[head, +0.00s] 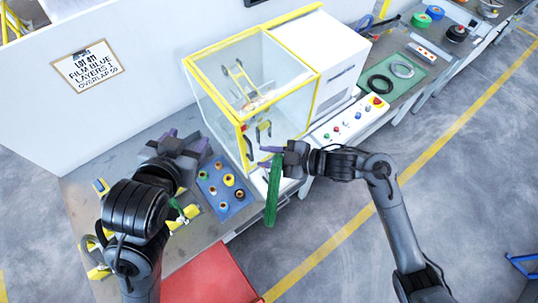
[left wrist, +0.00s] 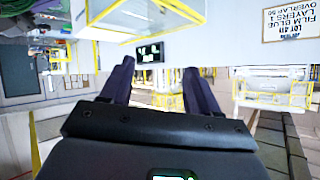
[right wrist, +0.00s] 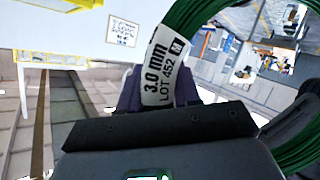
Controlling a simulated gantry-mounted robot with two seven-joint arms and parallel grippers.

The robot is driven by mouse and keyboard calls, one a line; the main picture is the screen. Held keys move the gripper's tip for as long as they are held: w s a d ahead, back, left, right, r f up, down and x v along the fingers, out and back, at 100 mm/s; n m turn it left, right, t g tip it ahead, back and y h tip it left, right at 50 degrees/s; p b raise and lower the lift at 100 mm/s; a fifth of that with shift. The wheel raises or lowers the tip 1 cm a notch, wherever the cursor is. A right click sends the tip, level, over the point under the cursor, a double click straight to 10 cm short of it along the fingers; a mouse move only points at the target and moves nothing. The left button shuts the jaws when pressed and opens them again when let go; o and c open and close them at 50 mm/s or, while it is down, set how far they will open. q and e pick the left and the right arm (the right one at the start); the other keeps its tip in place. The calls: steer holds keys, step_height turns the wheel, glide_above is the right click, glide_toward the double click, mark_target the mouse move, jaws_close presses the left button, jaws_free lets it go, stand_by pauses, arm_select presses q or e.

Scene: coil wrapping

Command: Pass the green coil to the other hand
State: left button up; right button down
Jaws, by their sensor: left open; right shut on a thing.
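The green coil (head: 272,192) hangs below my right gripper (head: 275,156) in the head view, seen nearly edge-on, in front of the yellow-framed machine.
A clear-walled machine (head: 240,85) with a yellow frame stands behind the grippers. A blue tray (head: 225,188) with several rolls lies on the bench. A red surface (head: 210,278) is at the front. A green mat (head: 385,92) at the right holds a black and a grey ring.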

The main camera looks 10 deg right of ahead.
arm_select(q)
steer(key=s+a+f+n+g+y, duration=0.1)
steer(key=s+a+f+g, duration=0.3)
steer(key=s+f, duration=0.6)
steer(key=s+a+f+n+g+y, duration=0.1)
steer(key=s+a+f+g, duration=0.3)
steer(key=s+f, duration=0.6)
step_height(320, 180, down, 6)
steer(key=shift+s+a+f+n, duration=0.2)
steer(key=shift+s+a+n, duration=0.25)
steer(key=shift+a, duration=0.35)
steer(key=shift+w, duration=0.1)
